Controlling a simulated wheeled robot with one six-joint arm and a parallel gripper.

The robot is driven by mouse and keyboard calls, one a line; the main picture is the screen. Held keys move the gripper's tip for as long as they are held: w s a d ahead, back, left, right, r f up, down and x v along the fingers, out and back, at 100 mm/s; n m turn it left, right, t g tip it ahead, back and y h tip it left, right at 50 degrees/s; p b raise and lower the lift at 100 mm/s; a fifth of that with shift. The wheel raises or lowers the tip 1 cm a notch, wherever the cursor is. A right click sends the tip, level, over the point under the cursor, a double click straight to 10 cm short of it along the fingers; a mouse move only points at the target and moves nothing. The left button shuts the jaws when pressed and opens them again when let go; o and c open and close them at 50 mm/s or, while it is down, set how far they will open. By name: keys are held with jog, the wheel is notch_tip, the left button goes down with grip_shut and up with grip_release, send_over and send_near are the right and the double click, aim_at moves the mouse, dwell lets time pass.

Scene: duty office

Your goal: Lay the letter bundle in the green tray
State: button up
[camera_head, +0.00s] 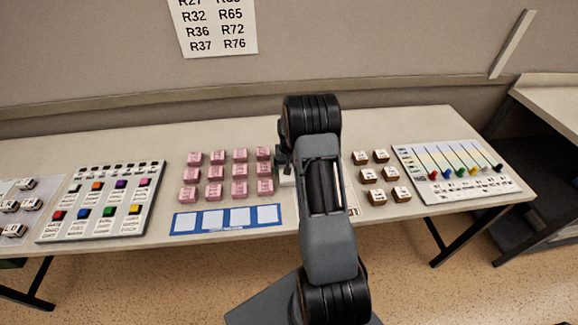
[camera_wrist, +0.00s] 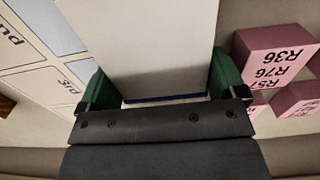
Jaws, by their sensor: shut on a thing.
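My gripper (camera_wrist: 160,88) is shut, its two green fingers on either side of a pale, block-like thing that I take for the letter bundle (camera_wrist: 145,35). A thin blue strip shows at the bundle's near edge. In the head view my gripper (camera_head: 286,160) is mostly hidden behind my arm, over the middle of the table beside the pink blocks. Only a small pale bit of what it holds shows there. I cannot tell whether the bundle touches the table. A dark green edge (camera_head: 12,263) shows below the table at the far left; I cannot tell whether it is the green tray.
Pink labelled blocks (camera_head: 229,172) stand in rows left of my gripper, close beside it in the wrist view (camera_wrist: 275,52). A blue-framed card strip (camera_head: 227,219) lies before them. Brown-and-white blocks (camera_head: 382,176) and boards (camera_head: 101,201) (camera_head: 458,174) occupy the table (camera_head: 425,118).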

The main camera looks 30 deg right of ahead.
jog(key=shift+f, duration=0.15)
jog(key=o, duration=0.8)
jog(key=shift+c, duration=0.2)
